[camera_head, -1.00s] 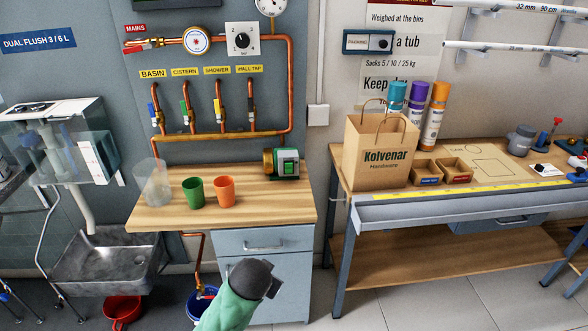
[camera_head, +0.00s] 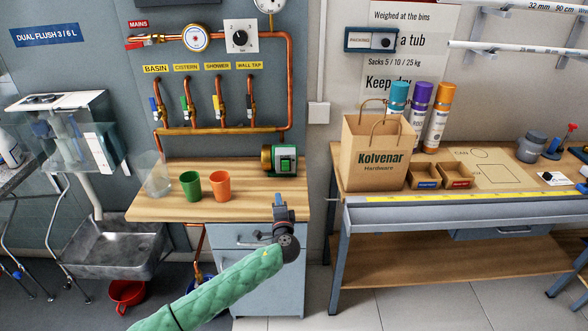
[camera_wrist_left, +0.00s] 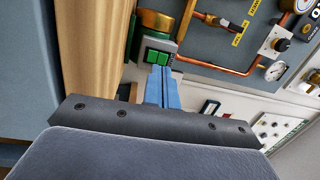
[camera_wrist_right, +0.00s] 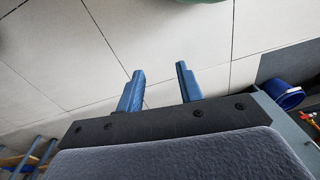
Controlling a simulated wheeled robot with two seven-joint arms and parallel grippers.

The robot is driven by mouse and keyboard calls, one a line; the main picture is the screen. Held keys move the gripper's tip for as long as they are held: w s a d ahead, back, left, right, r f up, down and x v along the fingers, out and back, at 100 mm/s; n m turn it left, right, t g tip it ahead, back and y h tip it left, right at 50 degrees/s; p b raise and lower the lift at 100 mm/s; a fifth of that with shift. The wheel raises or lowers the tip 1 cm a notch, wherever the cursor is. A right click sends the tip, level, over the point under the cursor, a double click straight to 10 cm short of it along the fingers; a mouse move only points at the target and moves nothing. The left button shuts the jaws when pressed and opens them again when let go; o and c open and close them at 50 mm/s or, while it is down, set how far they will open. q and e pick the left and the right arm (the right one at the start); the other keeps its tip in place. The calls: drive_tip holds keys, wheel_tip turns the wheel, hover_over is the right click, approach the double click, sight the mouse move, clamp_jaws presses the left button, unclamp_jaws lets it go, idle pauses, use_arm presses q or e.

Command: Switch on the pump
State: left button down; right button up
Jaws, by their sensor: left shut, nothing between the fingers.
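The pump (camera_head: 280,160) is a green and brass unit with a grey switch box, at the right back of the wooden counter. My left gripper (camera_head: 279,200) is in front of the pump, near the counter's front edge. Its blue fingers (camera_wrist_left: 161,72) are shut and empty, and point at the buttons; I cannot tell if they touch. My right gripper (camera_wrist_right: 160,72) is open and empty above the floor tiles, and is not in the head view.
A green cup (camera_head: 190,185), an orange cup (camera_head: 219,184) and a clear jug (camera_head: 155,176) stand left of the pump on the counter (camera_head: 250,208). Copper pipes (camera_head: 230,130) with valves run behind. A bench (camera_head: 400,217) with a paper bag (camera_head: 372,155) stands at the right.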

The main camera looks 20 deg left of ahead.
sight(285, 162)
use_arm(q)
drive_tip(key=shift+w+d+r+m+t+h, duration=0.25)
drive_tip(key=shift+d+m+t+h, duration=0.1)
drive_tip(key=shift+d+m, duration=0.1)
drive_tip(key=shift+w+d+r+m+t+h, duration=0.1)
drive_tip(key=shift+d+r+m+t+h, duration=0.15)
drive_tip(key=shift+d+m+t, duration=0.15)
drive_tip(key=shift+d+h, duration=0.2)
drive_tip(key=shift+h, duration=0.2)
use_arm(e)
drive_tip(key=shift+w+f+t, duration=0.1)
drive_tip(key=shift+w+t, duration=0.3)
drive_tip(key=shift+w, duration=0.2)
use_arm(q)
drive_tip(key=shift+d, duration=0.1)
drive_tip(key=shift+w, duration=0.1)
